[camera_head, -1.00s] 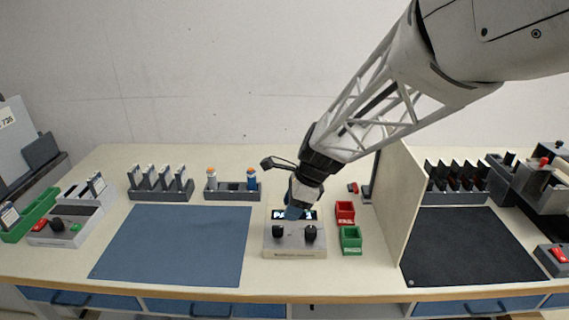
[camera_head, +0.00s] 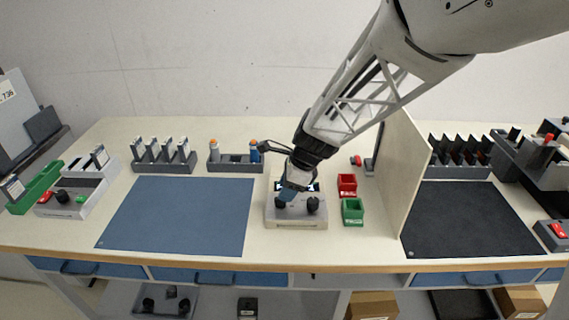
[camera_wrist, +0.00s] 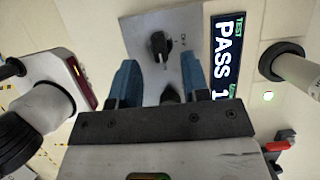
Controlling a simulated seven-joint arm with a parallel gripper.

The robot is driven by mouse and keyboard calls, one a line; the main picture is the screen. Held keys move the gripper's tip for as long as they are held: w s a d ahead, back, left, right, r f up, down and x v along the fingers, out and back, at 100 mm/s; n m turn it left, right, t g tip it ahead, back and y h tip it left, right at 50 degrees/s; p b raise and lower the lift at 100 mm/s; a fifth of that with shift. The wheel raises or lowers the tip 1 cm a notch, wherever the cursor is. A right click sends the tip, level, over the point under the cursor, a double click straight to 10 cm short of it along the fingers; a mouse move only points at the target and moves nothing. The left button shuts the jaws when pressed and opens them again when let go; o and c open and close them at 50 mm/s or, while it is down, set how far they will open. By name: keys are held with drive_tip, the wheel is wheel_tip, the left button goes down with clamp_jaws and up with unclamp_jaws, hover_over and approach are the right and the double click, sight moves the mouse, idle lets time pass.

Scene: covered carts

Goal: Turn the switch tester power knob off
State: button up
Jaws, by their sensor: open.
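The switch tester (camera_head: 296,224) is a grey box with two black knobs and a lit display. In the head view the left knob (camera_head: 280,204) is close to my gripper (camera_head: 287,196), and the right knob (camera_head: 313,205) is clear of it. My gripper is open, with blue fingers, above the tester. In the wrist view one knob (camera_wrist: 160,45) shows fully beyond the fingertips, with small marks beside it; another knob (camera_wrist: 170,94) is partly hidden behind the gripper body. The display (camera_wrist: 228,55) reads PASS 1. No contact with a knob is visible. I cannot read which knob is power.
A red bin (camera_head: 347,186) and a green bin (camera_head: 352,212) stand right of the tester. An upright divider (camera_head: 405,175) stands further right. A blue mat (camera_head: 178,215) lies left, with a rack of bottles (camera_head: 236,164) behind the tester's left side.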

sight(280, 202)
drive_tip(key=shift+x, duration=2)
drive_tip(key=shift+c, duration=0.3)
clamp_jaws()
